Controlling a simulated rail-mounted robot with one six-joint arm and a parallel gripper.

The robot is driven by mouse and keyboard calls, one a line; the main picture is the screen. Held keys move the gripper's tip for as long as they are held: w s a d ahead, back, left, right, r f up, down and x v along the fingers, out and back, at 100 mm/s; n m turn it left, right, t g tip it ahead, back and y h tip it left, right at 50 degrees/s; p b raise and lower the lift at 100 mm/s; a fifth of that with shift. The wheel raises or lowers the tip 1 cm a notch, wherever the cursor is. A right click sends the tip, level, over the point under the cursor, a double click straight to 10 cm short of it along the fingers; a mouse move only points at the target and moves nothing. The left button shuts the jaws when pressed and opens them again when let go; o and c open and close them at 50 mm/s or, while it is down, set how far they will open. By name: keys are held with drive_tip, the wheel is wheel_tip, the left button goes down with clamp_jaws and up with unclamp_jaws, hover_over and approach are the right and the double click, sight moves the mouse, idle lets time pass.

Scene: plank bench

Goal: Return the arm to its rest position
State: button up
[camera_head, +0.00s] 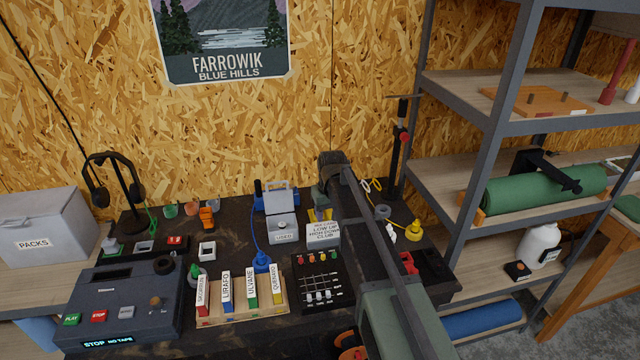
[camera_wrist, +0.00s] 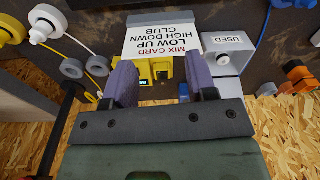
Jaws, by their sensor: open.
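My gripper (camera_wrist: 159,88) shows in the wrist view with its two purple-padded fingers apart and nothing between them. In the head view my arm reaches over the right part of the dark bench (camera_head: 150,216) toward the wall. The card (camera_head: 322,232) stands just left of the arm.
A grey box marked "USED" (camera_head: 283,226) stands left of the card. A mixer panel (camera_head: 322,283), a rack of labelled cartridges (camera_head: 243,312) and a tape deck (camera_head: 122,305) fill the front.

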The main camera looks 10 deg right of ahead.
drive_tip(key=s+f+m+b, duration=0.1)
drive_tip(key=s+f+b, duration=0.1)
drive_tip(key=s, duration=2.4)
drive_tip(key=shift+s+f+m+g+b, duration=0.2)
drive_tip(key=shift+f+m+g+b, duration=0.1)
drive_tip(key=shift+f+g+b, duration=0.15)
